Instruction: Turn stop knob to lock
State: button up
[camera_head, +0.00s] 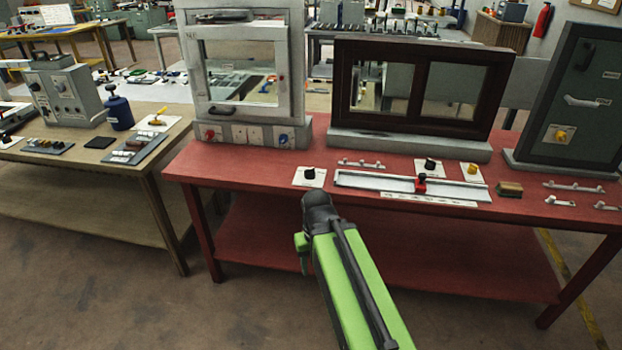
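Several small knobs are in the head view, and their labels are too small to read, so I cannot tell which is the stop knob. A black knob (310,172) sits on a white plate at the red table's front left. Another black knob (430,164) and a yellow knob (473,168) sit on plates behind a rail with a red slider (421,184). A red knob (210,134) and a blue knob (283,139) are on the white window frame's base. My green arm reaches up to a dark joint in front of the table; my gripper's fingers do not show.
The red table (240,172) carries a white framed window (242,70), a dark brown sliding window (420,85) and a dark green door panel (585,95) with a yellow knob (560,135). A wooden table (80,175) stands at the left. Floor is clear between them.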

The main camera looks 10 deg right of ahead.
aim_at(309, 174)
jog(key=z, duration=2.1)
jog(key=i, duration=1)
jog(key=u, duration=4.2)
jog(key=i, duration=1)
jog(key=z, duration=0.1)
